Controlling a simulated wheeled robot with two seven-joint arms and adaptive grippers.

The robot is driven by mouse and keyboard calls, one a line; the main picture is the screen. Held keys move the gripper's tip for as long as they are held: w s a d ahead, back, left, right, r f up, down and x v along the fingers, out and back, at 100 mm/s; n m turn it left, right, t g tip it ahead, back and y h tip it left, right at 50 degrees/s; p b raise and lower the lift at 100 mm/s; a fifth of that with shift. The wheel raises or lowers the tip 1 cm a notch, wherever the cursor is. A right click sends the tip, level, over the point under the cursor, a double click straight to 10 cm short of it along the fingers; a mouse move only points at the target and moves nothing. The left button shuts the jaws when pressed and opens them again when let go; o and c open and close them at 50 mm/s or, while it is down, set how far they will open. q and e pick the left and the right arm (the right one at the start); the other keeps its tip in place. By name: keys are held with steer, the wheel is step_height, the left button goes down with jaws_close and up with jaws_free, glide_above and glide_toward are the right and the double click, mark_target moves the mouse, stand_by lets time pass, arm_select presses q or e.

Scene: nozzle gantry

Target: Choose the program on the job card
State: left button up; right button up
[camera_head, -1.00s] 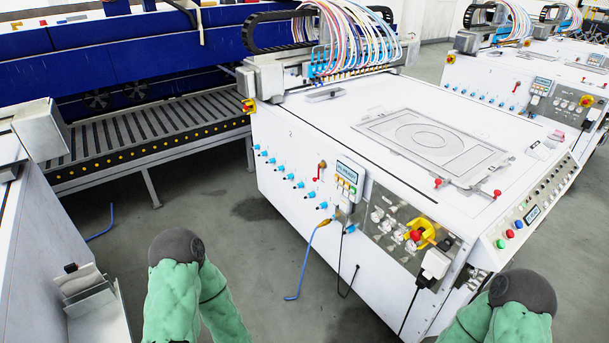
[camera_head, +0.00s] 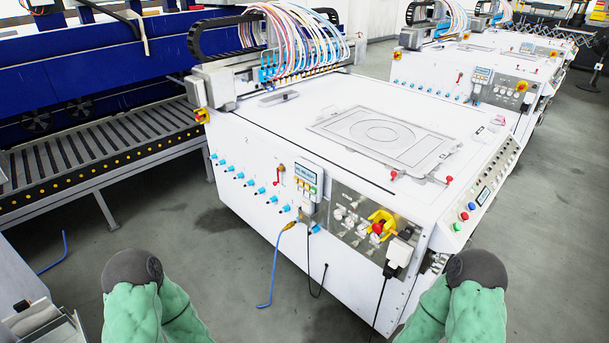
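A white nozzle gantry machine (camera_head: 300,125) stands ahead. A small control box (camera_head: 308,180) with a display and several coloured buttons sits on its front face. A sloped control strip (camera_head: 490,185) on its right edge has a small screen (camera_head: 484,196) and red, blue and green buttons. The text on both displays is too small to read. I cannot make out a job card. My two green-covered arms show at the bottom left and bottom right, apart from the machine. Neither gripper is in view.
A metal panel (camera_head: 360,222) with a red and yellow knob (camera_head: 380,224) is on the machine's front. A blue hose (camera_head: 272,270) and black cables hang to the floor. A roller conveyor (camera_head: 100,150) stands left. More white machines (camera_head: 480,60) stand behind. Grey floor is clear at right.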

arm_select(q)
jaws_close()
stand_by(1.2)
